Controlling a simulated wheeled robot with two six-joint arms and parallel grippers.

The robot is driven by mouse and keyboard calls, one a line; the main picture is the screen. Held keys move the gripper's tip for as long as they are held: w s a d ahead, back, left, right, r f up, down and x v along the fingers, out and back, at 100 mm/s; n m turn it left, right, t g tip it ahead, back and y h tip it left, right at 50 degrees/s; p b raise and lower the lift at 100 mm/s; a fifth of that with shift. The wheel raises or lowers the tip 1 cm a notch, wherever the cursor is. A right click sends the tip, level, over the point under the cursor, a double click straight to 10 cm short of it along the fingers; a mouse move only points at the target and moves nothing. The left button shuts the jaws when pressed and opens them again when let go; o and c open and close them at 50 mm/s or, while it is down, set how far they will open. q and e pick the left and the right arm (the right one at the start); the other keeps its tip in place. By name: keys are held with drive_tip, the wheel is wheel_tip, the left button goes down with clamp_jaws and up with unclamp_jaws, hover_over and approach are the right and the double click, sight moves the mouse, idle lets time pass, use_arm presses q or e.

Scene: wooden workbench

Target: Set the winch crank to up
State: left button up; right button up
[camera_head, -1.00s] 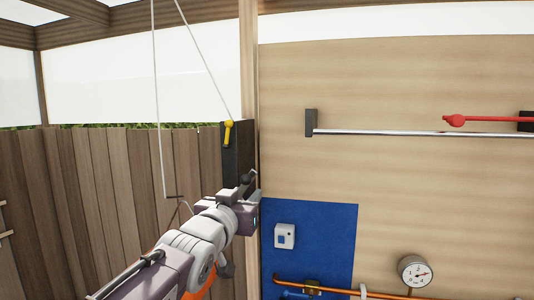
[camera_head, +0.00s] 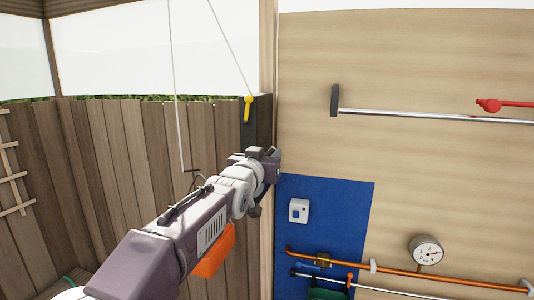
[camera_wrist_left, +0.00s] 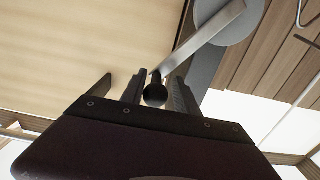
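The winch crank shows in the left wrist view as a flat grey arm (camera_wrist_left: 203,38) running from a round grey hub (camera_wrist_left: 226,20) down to a dark round knob (camera_wrist_left: 155,93). My left gripper (camera_wrist_left: 158,88) has its fingers apart on either side of the knob; I cannot tell whether they touch it. In the head view my left gripper (camera_head: 272,156) is at the lower part of a dark plate (camera_head: 262,120) on the corner post, and it hides the crank there. My right gripper is not in view.
A yellow piece (camera_head: 248,108) sits on the dark plate, with a cord rising from it. Another cord (camera_head: 176,90) hangs to the left. Right of the post are a blue panel (camera_head: 345,215), a white switch box (camera_head: 299,211), a gauge (camera_head: 426,250), pipes and a metal rail (camera_head: 430,117).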

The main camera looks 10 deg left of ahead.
use_arm(q)
drive_tip(key=shift+s+d+r, duration=0.1)
drive_tip(key=shift+s+d, duration=0.1)
drive_tip(key=shift+d, duration=0.1)
drive_tip(key=shift+c, duration=0.9)
clamp_jaws()
